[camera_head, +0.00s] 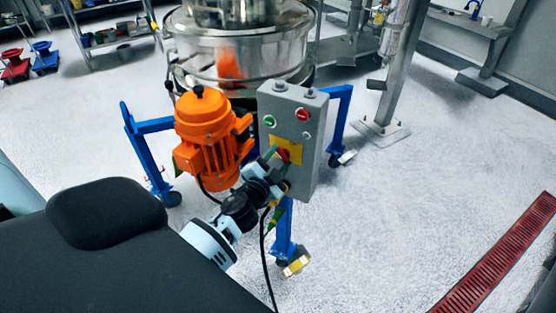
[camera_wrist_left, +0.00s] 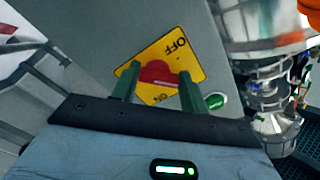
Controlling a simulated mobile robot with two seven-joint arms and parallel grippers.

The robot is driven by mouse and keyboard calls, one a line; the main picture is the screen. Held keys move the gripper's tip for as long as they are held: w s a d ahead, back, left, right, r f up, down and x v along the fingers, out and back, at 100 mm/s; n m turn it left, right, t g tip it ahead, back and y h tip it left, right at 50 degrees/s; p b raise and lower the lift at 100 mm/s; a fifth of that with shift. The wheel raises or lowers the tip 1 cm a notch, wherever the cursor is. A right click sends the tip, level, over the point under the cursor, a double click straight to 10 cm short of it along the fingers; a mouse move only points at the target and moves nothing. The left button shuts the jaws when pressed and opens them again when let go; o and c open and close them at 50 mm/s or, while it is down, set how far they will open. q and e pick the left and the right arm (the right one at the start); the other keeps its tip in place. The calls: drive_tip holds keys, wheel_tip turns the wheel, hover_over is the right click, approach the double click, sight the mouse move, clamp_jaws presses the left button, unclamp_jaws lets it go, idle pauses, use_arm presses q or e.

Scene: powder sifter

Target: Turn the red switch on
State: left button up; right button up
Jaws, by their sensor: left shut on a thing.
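The red switch (camera_head: 284,155) sits on a yellow plate (camera_head: 291,146) low on the front of a grey control box (camera_head: 308,168). In the left wrist view the red switch (camera_wrist_left: 158,74) lies between the two green fingers, on the yellow plate (camera_wrist_left: 178,47) marked OFF. Further lettering at the plate's lower edge is partly hidden. My left gripper (camera_head: 278,158) is at the switch and shut on it; it also shows in the left wrist view (camera_wrist_left: 157,84). My right gripper is in neither view.
An orange motor (camera_head: 205,140) stands close left of the box, beside the steel sifter (camera_head: 240,50) on blue legs (camera_head: 150,165). A green button (camera_head: 269,121) and a red button (camera_head: 302,115) are above the switch. Open floor lies to the right, with a red grate (camera_head: 500,255).

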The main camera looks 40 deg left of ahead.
use_arm(q)
drive_tip(key=m, duration=0.4)
drive_tip(key=shift+r+m, duration=0.15)
drive_tip(key=shift+m, duration=2.05)
drive_tip(key=o, duration=1)
drive_tip(key=shift+s, duration=0.1)
drive_tip(key=s+d, duration=0.1)
drive_tip(key=s, duration=0.6)
drive_tip(key=shift+s+d, duration=0.2)
drive_tip(key=shift+s, duration=0.05)
